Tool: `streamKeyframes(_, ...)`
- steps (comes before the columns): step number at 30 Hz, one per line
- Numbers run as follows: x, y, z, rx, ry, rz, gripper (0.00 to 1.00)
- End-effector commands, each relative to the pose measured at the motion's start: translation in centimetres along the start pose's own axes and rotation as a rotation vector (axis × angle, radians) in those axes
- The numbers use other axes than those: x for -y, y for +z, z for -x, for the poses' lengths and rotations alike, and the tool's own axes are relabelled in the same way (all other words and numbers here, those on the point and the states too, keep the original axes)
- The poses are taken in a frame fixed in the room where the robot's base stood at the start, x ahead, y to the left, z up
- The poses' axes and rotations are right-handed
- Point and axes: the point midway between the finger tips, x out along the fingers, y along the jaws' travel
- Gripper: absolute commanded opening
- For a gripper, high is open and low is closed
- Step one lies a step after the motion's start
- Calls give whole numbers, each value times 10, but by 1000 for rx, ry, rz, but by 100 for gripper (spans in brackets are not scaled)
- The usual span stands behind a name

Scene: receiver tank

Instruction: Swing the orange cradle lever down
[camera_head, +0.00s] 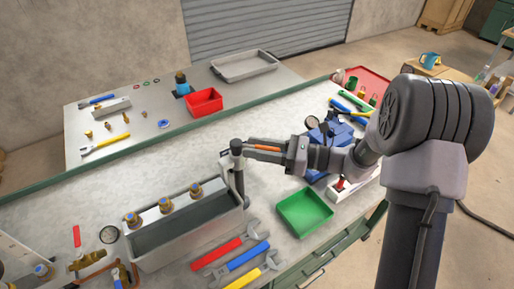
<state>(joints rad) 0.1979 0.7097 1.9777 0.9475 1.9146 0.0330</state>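The orange cradle lever (264,148) shows as a short orange bar, roughly level, at the top of a dark upright post (238,175). The post stands at the right end of a grey metal tank (190,233). My gripper (262,151) reaches in from the right, with its dark fingers along the orange bar and their tips close to the post head. The fingers hide part of the bar. I cannot tell whether they are closed on it or only beside it.
Several brass fittings (167,205) line the tank's top. A green tray (305,211) and several wrenches (235,257) lie in front, right of the tank. A blue vise-like block (328,136) sits behind my wrist. A red bin (204,102) stands farther back. The bench's middle is clear.

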Motion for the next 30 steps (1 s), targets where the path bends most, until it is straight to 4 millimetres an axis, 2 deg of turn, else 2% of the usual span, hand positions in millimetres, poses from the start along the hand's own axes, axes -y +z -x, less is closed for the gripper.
streamKeyframes(3, 0, 0, 0, 0, 0, 0, 36)
streamKeyframes(9, 0, 0, 0, 0, 0, 0, 0)
streamKeyframes(30, 0, 0, 0, 0, 1, 0, 0)
